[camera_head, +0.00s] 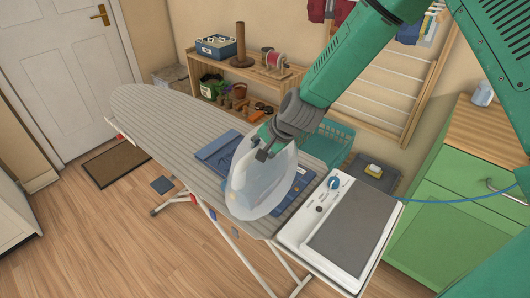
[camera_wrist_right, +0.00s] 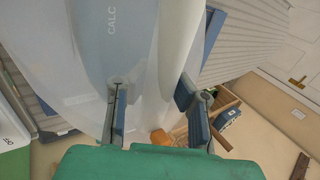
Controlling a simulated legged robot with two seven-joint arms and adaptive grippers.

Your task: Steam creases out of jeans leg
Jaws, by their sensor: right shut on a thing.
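The blue jeans (camera_head: 214,150) lie on the grey striped ironing board (camera_head: 150,110). The pale, partly see-through steam iron (camera_head: 258,185) stands over them and hides their middle. Whether its plate touches the cloth I cannot tell. My right gripper (camera_head: 266,146) is shut on the iron at its upper part. In the right wrist view, the fingers of my right gripper (camera_wrist_right: 155,105) are on both sides of a pale part of the iron (camera_wrist_right: 105,50), which bears the letters CALC. A strip of blue cloth shows behind it. My left gripper is not in view.
The white steam station (camera_head: 292,237) with a grey rest plate (camera_head: 352,230) sits at the board's near right end. A teal basket (camera_head: 330,143), wooden shelf (camera_head: 246,70) and green cabinet (camera_head: 440,200) stand behind. A blue cord runs right. The board's far left is clear.

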